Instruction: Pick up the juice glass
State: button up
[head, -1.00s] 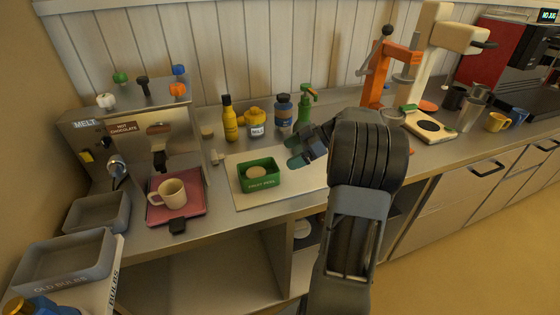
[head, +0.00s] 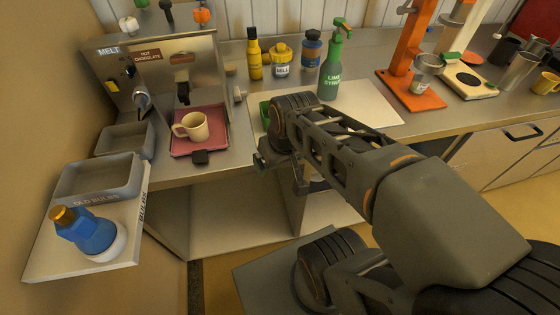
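No thing can be surely told as the juice glass. A small grey cup (head: 427,74) stands at the orange press (head: 408,60) on the right part of the counter, and I cannot tell if it is glass or metal. A tall grey tumbler (head: 518,72) stands further right near dark cups. My gripper (head: 280,165) is at the counter's front edge, left of the press and well apart from both vessels. Its fingers are mostly hidden by my wrist, so their opening cannot be made out.
A cream mug (head: 193,127) sits on the pink tray (head: 203,143) of the hot chocolate machine. A green syrup bottle (head: 330,72) stands behind my arm. My arm covers most of a green box (head: 264,110). A light board (head: 375,110) has bare room.

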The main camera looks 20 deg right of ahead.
aim_at(421, 80)
jog(key=u, duration=2.5)
jog(key=k, duration=1)
jog(key=u, duration=0.05)
